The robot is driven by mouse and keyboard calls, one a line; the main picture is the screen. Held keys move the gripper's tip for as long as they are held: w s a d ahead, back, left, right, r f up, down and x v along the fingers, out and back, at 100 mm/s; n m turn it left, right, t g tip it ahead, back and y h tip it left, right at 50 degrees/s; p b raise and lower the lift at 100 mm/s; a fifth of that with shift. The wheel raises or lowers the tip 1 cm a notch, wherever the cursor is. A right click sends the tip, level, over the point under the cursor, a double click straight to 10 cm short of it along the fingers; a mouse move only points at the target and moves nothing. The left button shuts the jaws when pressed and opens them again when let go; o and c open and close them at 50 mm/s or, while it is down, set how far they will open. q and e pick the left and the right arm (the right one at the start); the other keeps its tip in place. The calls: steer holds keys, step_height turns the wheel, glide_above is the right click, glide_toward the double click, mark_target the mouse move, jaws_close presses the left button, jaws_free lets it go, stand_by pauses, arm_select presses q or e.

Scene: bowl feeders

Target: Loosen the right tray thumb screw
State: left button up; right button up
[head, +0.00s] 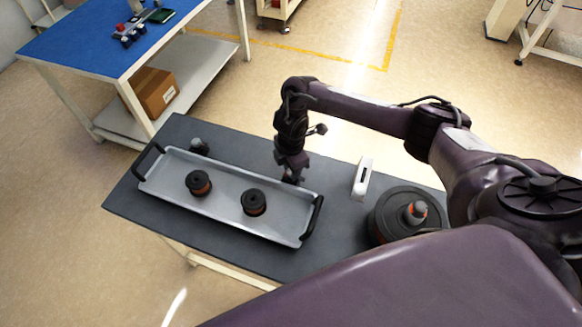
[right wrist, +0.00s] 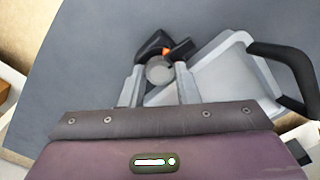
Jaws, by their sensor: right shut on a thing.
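The grey tray (head: 225,192) lies on the dark table with a black handle at each end. It also shows in the right wrist view (right wrist: 222,78). The right thumb screw (right wrist: 159,70) is a small round grey head with a bit of orange and dark parts beside it, next to the tray's edge. My right gripper (head: 291,178) points down at the tray's far edge, near its right end, and mostly hides this screw in the head view. In the right wrist view its fingers (right wrist: 159,82) are on both sides of the screw head, shut on it. My left gripper is not in view.
A dark left thumb screw (head: 199,146) stands at the tray's far left edge. Two black-and-orange round parts (head: 199,183) (head: 254,202) are in the tray. A white upright block (head: 362,179) and a large black round bowl (head: 388,226) are to the right on the dark table (head: 150,205).

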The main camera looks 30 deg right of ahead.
steer(key=shift+w+r, duration=0.1)
steer(key=shift+w, duration=0.05)
steer(key=o, duration=1)
steer(key=shift+c, duration=0.2)
steer(key=shift+r, duration=0.2)
step_height(320, 180, up, 7)
steer(key=shift+r+p, duration=0.2)
steer(key=shift+p, duration=0.55)
steer(key=shift+f, duration=0.1)
